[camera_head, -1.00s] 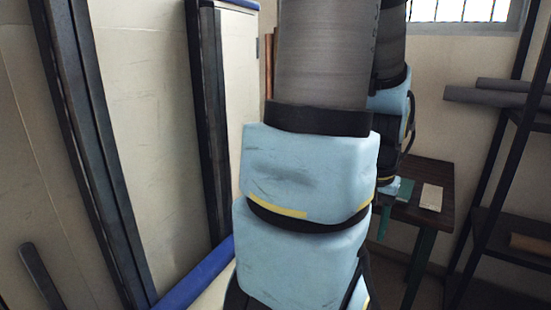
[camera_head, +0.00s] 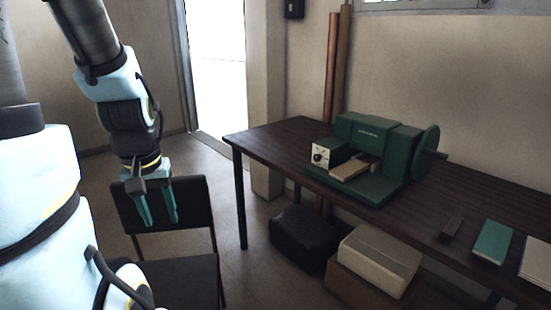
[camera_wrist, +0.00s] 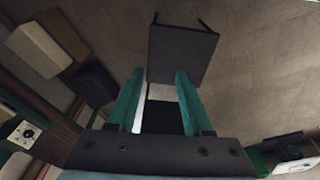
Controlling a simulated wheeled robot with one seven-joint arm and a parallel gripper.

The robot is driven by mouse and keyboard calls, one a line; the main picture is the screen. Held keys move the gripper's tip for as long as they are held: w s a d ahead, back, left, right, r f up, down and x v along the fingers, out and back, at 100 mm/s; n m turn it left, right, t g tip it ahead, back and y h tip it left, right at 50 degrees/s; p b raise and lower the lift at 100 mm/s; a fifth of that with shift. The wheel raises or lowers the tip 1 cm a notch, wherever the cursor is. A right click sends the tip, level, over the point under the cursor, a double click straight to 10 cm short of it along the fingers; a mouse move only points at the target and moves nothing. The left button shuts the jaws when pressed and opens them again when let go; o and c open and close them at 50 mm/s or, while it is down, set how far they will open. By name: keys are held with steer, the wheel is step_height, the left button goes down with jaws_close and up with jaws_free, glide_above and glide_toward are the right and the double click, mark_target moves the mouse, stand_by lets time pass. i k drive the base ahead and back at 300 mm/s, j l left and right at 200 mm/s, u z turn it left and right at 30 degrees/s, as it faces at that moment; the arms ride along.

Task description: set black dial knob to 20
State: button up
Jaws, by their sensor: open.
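The black dial knob (camera_head: 317,157) is small and sits on the pale front panel (camera_head: 325,152) of a green machine (camera_head: 372,145) on the dark wooden table. The panel also shows at the left edge of the wrist view (camera_wrist: 24,135), with the dark knob (camera_wrist: 28,132) on it. The setting of the knob is too small to read. My gripper (camera_head: 159,222) has teal fingers, is open and empty, and points down to the left of the table, well apart from the knob. In the wrist view its fingers (camera_wrist: 160,90) are spread above a dark chair.
A black chair (camera_head: 165,215) stands beneath and behind my gripper. The dark table (camera_head: 280,140) also bears a small dark block (camera_head: 452,226) and a green book (camera_head: 492,242). Open floor lies between chair and table.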

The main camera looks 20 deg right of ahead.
mark_target(317, 157)
steer(key=i+l+u, duration=0.1)
steer(key=l+u, duration=0.35)
steer(key=l, duration=0.35)
steer(key=l+u, duration=0.4)
steer(key=l, duration=1.3)
steer(key=k, duration=0.05)
